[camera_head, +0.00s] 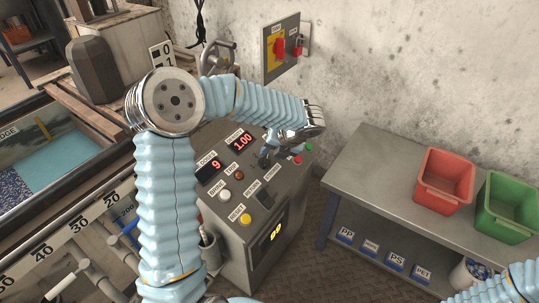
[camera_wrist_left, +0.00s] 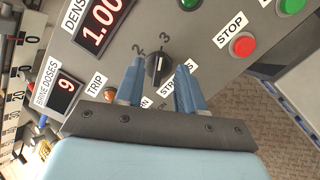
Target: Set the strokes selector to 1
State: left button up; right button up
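The strokes selector is a black rotary knob (camera_wrist_left: 158,68) on the grey control panel (camera_head: 240,185), with the numbers 2 and 3 showing beside it in the left wrist view. A light mark on the knob points roughly up in that view, towards the 3 side. Its STROKES label is partly covered by a finger, and no 1 is visible. My left gripper (camera_wrist_left: 158,82) is open, with one blue finger on each side of the knob; I cannot tell whether they touch it. In the head view my left gripper (camera_head: 268,156) is over the panel and hides the knob.
Near the knob are a red stop button (camera_wrist_left: 242,45), a green button (camera_wrist_left: 291,5) and displays reading 1.00 (camera_head: 243,142) and 9 (camera_head: 215,166). A grey bench (camera_head: 385,165) with red (camera_head: 445,180) and green (camera_head: 508,207) bins stands at right.

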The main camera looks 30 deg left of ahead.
aim_at(266, 162)
pick_arm(q)
jog(key=shift+x, duration=1.35)
grip_shut()
